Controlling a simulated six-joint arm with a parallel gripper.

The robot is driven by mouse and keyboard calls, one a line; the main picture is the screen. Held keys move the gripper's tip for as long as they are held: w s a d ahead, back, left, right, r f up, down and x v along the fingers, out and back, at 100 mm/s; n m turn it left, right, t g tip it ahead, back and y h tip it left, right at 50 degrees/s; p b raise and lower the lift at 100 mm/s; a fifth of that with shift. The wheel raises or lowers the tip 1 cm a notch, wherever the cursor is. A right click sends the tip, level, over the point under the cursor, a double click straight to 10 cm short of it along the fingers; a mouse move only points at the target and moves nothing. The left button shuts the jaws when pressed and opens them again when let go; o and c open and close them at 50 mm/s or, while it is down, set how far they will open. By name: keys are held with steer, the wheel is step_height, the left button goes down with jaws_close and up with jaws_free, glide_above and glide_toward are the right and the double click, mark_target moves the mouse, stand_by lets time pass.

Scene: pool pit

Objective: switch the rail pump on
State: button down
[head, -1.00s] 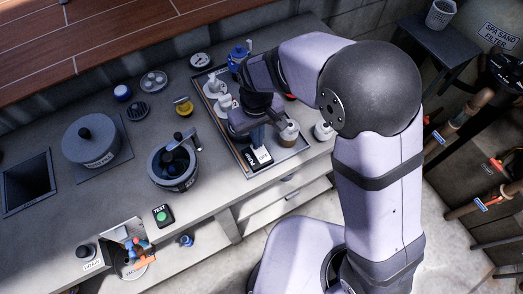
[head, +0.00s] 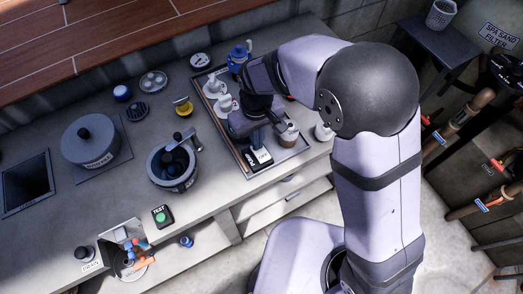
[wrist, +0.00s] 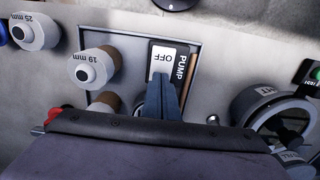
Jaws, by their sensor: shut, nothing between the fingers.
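The rail pump switch (wrist: 168,58) is a black plate lettered PUMP with a white rocker face reading OFF. In the head view the switch (head: 262,157) sits at the near end of a framed tray. My gripper (wrist: 159,80) is shut and empty, its blue-grey fingers together. In the wrist view the fingertips overlap the edge of the white OFF face, and the fingers hide the part of the switch beyond it. I cannot tell whether they touch it. In the head view my gripper (head: 256,141) points down just above the switch.
The tray (head: 233,151) also holds several white-capped fittings, one (head: 287,134) close beside my gripper. Bare counter lies between pot and tray.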

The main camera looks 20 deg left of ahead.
step_height(320, 180, up, 7)
steer(key=p, duration=0.6)
steer(key=shift+f, duration=0.15)
stand_by(0.5)
steer(key=s+d+f+g+h, duration=0.1)
steer(key=s+d+f+g, duration=0.15)
steer(key=s+d, duration=0.65)
steer(key=w+d+r+m+t, duration=0.1)
steer(key=d+m, duration=0.3)
steer(key=d, duration=0.5)
steer(key=w+d+r+m+t+y+b, duration=0.1)
steer(key=d+r+m, duration=0.3)
steer(key=d, duration=0.5)
steer(key=shift+d+r+m, duration=0.25)
steer(key=shift+d+m, duration=0.1)
steer(key=shift+m, duration=0.15)
steer(key=shift+t, duration=0.25)
